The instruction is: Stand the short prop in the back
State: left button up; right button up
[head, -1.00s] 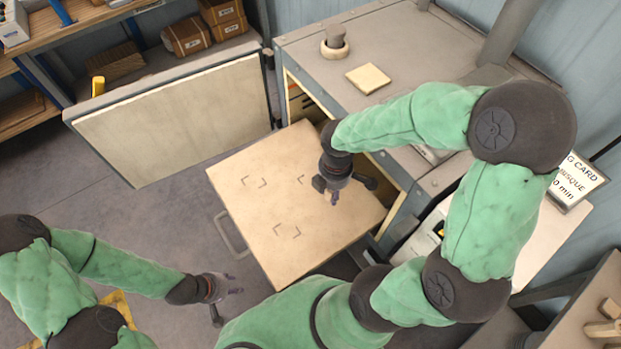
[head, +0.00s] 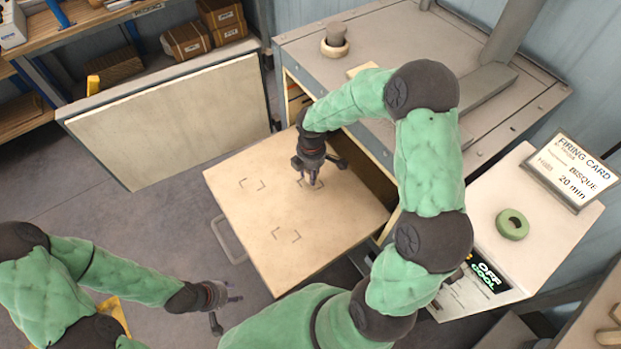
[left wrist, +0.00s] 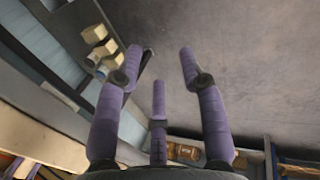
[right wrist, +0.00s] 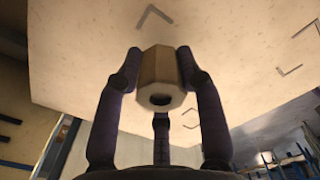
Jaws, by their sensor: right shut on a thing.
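In the right wrist view, a short pale prop (right wrist: 160,80) with a dark hole in its end sits between the fingers of my right gripper (right wrist: 160,75), which is shut on it. In the head view, my right gripper (head: 311,182) points down over the back mark of the pale shelf (head: 270,205), and the prop is hidden or too small to make out there. I cannot tell whether the prop touches the shelf. Corner marks show on the shelf at left, back and front. My left gripper (head: 222,296) is open and empty, left of the shelf; its spread fingers (left wrist: 160,85) show in the left wrist view.
The open kiln door (head: 170,120) stands left behind the shelf. The kiln top (head: 400,45) carries a plug in a ring (head: 335,42) and a pale tile (head: 362,69). At right are a green ring (head: 512,224) and a firing card (head: 572,172).

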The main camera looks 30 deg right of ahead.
jog(key=shift+w+f+b, duration=0.2)
jog(key=shift+f+b, duration=0.4)
jog(key=shift+f, duration=1.1)
jog(key=shift+f, duration=0.2)
jog(key=o, duration=1.2)
notch_tip(320, 180, up, 12)
jog(key=p, duration=0.3)
jog(key=shift+r, duration=0.2)
